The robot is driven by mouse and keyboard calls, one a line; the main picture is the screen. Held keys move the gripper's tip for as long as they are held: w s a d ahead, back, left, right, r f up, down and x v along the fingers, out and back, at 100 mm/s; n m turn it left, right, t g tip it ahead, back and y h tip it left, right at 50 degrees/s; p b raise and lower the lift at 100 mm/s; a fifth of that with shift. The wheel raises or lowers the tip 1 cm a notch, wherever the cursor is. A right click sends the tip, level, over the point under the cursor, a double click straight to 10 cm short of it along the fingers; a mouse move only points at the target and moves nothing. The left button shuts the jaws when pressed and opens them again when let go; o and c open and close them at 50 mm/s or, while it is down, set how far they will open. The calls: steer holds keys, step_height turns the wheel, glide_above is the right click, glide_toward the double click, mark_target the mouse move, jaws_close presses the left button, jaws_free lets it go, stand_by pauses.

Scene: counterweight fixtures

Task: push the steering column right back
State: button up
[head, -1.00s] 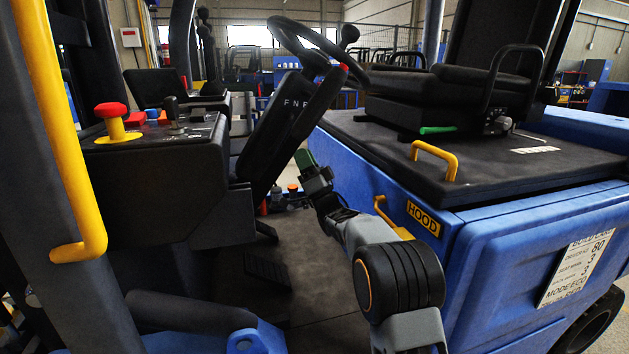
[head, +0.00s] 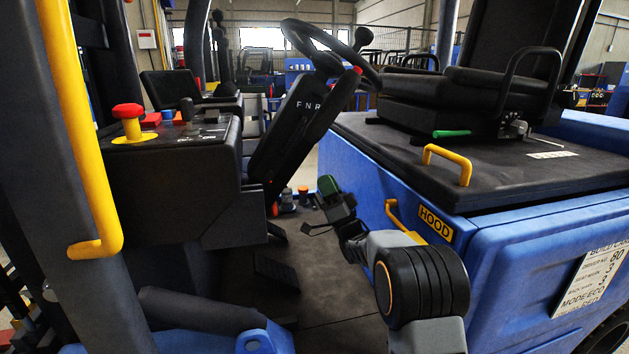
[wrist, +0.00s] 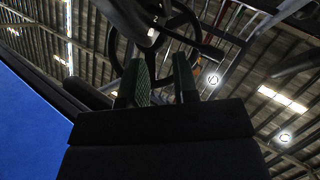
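The dark steering column (head: 296,122), marked F N R, leans up and to the right from the cab floor. It carries the black steering wheel (head: 289,32) at its top and has a red-tipped lever beside it. My gripper (head: 328,186) is low, to the right of the column, with a visible gap between them in the head view. In the wrist view my gripper (wrist: 159,68) has two green-padded fingers standing apart with nothing between them. The steering wheel (wrist: 115,48) shows beyond the fingertips, seen from below. The column's lower end is partly hidden by the console.
The black console (head: 170,170) with a red button (head: 128,110) stands left of the column. The blue hood (head: 480,215) with its yellow handle (head: 447,160) and the black seat (head: 455,95) lie right. A pedal (head: 277,270) is on the floor. Open floor lies between console and hood.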

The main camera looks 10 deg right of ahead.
step_height(320, 180, up, 10)
steer(key=s+d+m+g+h+p, duration=0.25)
steer(key=m+g+h+p, duration=0.2)
steer(key=h+p, duration=0.9)
steer(key=s+f+n+g+h+p, duration=0.2)
steer(key=s+g+p, duration=1.1)
steer(key=s, duration=1.7)
steer(key=shift+a+n+g+h, duration=0.2)
steer(key=shift+n+g+h, duration=0.55)
steer(key=shift+n+g, duration=0.35)
steer(key=shift+s, duration=0.1)
steer(key=shift+c, duration=0.2)
